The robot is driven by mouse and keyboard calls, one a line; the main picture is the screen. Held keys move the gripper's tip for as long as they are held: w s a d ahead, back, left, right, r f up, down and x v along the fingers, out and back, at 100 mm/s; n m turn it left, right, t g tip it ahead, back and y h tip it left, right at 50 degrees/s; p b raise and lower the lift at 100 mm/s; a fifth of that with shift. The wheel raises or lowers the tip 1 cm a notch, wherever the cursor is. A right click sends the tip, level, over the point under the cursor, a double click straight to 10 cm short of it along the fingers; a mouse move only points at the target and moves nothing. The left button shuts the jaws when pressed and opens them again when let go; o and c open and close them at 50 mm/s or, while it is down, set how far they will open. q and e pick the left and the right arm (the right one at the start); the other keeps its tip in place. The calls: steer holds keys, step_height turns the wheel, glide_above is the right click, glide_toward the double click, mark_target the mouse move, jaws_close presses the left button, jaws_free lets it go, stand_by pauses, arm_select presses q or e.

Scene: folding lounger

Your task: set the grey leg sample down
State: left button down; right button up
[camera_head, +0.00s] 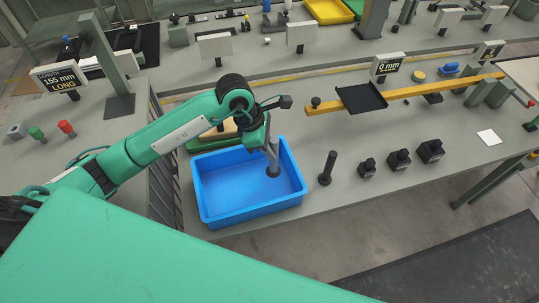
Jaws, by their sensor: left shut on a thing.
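My left gripper (271,143) points down over the right part of the blue tray (208,213). It is shut on the grey leg sample (273,165), a slim upright cylinder with a wider dark foot. The sample's foot appears inside the tray's outline, near its right wall. I cannot tell whether the foot touches the tray floor. The upper end of the sample is hidden at the gripper. My right gripper is not in view.
A dark post with a round foot (327,168) stands just right of the tray. Several black weights (399,160) stand farther right. Behind are a yellow beam (420,93) with a black plate (361,98) and a "0 mm" sign (387,65). The tray's left part is empty.

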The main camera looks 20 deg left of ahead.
arm_select(q)
step_height(320, 180, down, 2)
step_height(320, 180, down, 4)
steer(key=shift+r+p, duration=0.25)
steer(key=shift+p, duration=0.3)
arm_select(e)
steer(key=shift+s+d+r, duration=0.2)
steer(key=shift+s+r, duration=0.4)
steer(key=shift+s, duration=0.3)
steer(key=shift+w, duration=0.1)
arm_select(q)
steer(key=shift+f, duration=0.15)
steer(key=c, duration=1.3)
jaws_free()
steer(key=shift+o, duration=0.2)
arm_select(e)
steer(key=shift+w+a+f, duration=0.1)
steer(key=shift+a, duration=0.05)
